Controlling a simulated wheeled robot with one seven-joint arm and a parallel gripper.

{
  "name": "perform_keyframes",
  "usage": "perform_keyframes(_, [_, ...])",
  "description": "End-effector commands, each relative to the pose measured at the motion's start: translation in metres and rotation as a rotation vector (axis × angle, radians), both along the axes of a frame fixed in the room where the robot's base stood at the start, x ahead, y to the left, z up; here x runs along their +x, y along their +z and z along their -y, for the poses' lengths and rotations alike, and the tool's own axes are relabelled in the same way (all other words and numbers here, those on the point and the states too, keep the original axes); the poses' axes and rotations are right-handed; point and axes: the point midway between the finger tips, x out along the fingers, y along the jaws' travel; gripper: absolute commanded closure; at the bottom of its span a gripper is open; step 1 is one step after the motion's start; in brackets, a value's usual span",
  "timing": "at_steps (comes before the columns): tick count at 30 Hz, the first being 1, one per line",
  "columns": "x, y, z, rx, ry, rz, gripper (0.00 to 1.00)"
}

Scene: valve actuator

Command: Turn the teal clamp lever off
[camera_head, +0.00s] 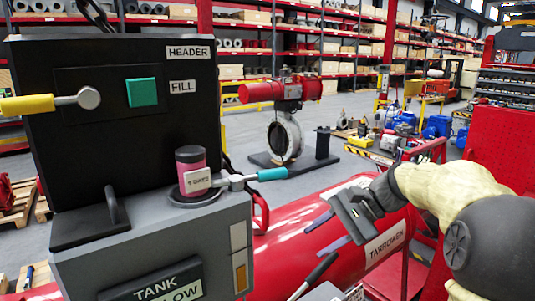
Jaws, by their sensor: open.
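The teal clamp lever (272,174) is in the middle of the head view. Its teal grip points right and its metal shaft runs left to the pink-and-black cylinder with a white label (192,170), which stands on the grey cabinet. My gripper (352,212) is to the right of and below the lever, in front of the red tank. It is open, and a gap shows in the picture between it and the lever. The space between its fingers is hard to see from here.
A black panel (130,100) with a yellow-handled lever (28,104), a teal square button (142,92) and HEADER and FILL labels rises at left. A black handle (112,207) stands on the grey cabinet (150,255). A red tank (300,235) lies below my gripper.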

Motion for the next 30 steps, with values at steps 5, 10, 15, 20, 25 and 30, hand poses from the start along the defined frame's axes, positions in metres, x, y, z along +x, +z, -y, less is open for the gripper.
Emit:
perform_keyframes(5, [0.008, 0.133, 0.027, 0.283, 0.033, 0.006, 0.59])
perform_keyframes(10, [-0.003, 0.192, 0.048, 0.414, 0.097, 0.024, 0.59])
perform_keyframes(15, [-0.006, 0.198, 0.050, 0.435, 0.114, 0.025, 0.59])
perform_keyframes(20, [-0.006, 0.197, 0.050, 0.432, 0.112, 0.025, 0.59])
perform_keyframes(25, [-0.006, 0.196, 0.045, 0.432, 0.112, 0.025, 0.59])
perform_keyframes(30, [-0.007, 0.192, 0.028, 0.431, 0.113, 0.023, 0.59])
